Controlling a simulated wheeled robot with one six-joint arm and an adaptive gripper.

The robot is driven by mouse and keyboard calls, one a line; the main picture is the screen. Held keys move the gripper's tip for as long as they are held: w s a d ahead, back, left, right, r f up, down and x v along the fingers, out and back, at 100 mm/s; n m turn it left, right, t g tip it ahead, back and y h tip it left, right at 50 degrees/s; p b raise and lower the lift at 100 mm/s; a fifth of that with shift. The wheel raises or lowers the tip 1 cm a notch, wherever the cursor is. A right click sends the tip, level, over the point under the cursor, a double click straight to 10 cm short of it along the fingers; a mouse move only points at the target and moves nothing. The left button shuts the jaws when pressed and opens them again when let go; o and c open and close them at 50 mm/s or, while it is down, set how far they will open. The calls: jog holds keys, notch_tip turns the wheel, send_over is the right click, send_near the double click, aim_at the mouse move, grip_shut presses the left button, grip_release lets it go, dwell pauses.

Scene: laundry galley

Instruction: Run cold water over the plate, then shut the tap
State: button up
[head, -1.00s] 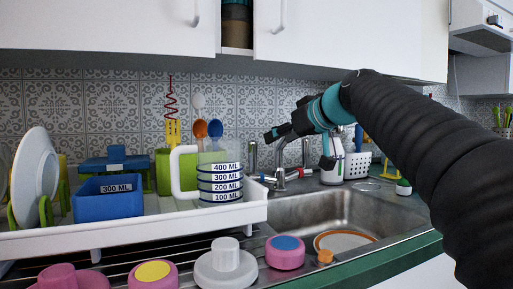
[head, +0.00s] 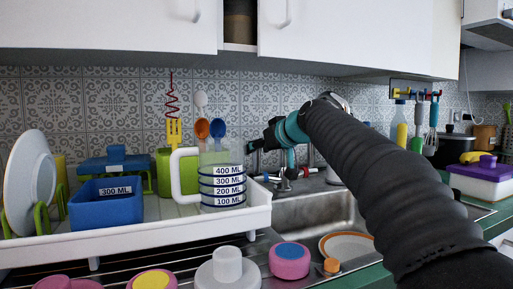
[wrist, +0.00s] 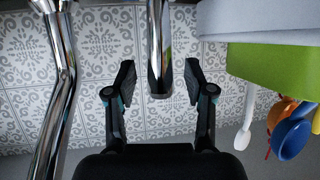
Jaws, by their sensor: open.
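The plate (head: 350,244), white with an orange-brown rim, lies in the metal sink (head: 312,214), partly cut off by the sink's front edge. The chrome tap (head: 284,184) stands behind the sink, with a blue-marked handle (head: 262,177) on the left and a red-marked one (head: 308,171) on the right. No running water shows. My gripper (head: 262,147) is above the blue side of the tap. In the wrist view my gripper (wrist: 159,84) is open, with a chrome post (wrist: 158,50) between its fingers; contact cannot be told. Another chrome pipe (wrist: 62,85) stands left of it.
A white rack (head: 130,228) with a measuring jug (head: 221,185), a blue tub (head: 107,202) and plates stands left of the sink. Pink and white weights (head: 289,262) sit in front. A purple-lidded box (head: 482,185) is at right. Cupboards hang above.

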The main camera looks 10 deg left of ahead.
jog(key=shift+x, duration=0.8)
jog(key=shift+c, duration=0.3)
